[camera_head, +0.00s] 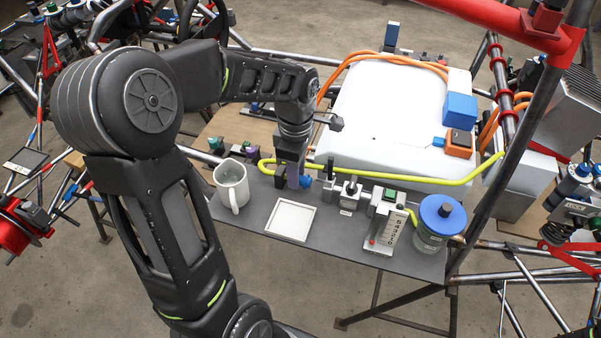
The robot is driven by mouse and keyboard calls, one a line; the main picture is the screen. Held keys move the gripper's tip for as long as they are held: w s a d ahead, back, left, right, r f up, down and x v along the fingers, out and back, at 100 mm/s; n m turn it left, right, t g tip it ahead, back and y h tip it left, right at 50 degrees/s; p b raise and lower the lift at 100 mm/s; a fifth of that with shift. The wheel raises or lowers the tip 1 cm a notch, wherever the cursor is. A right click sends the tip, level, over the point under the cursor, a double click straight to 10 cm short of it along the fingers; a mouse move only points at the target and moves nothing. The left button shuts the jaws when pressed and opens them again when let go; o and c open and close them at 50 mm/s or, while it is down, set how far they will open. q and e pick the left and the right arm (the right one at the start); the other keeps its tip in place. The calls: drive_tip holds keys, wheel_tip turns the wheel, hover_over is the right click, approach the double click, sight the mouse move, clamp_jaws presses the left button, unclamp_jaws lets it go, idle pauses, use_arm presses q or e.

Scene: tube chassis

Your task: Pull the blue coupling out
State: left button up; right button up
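My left gripper (291,178) points down at the back edge of the dark grey shelf. Its fingers are small and dark, and the gap between them is hard to see. My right gripper is out of view.
A white mug (231,184) and a white square tray (291,220) stand on the shelf (262,206). Small valves, a label block (388,229) and a blue-lidded jar (440,222) stand to the right. A yellow hose (400,177) runs behind, before a white case (385,105) with a blue connector (460,108).

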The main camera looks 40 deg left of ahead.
use_arm(q)
drive_tip(key=o, duration=0.4)
drive_tip(key=shift+c, duration=0.2)
wheel_tip(320, 180, up, 8)
drive_tip(key=shift+f+b, duration=0.1)
drive_tip(key=shift+b, duration=0.35)
idle(0.3)
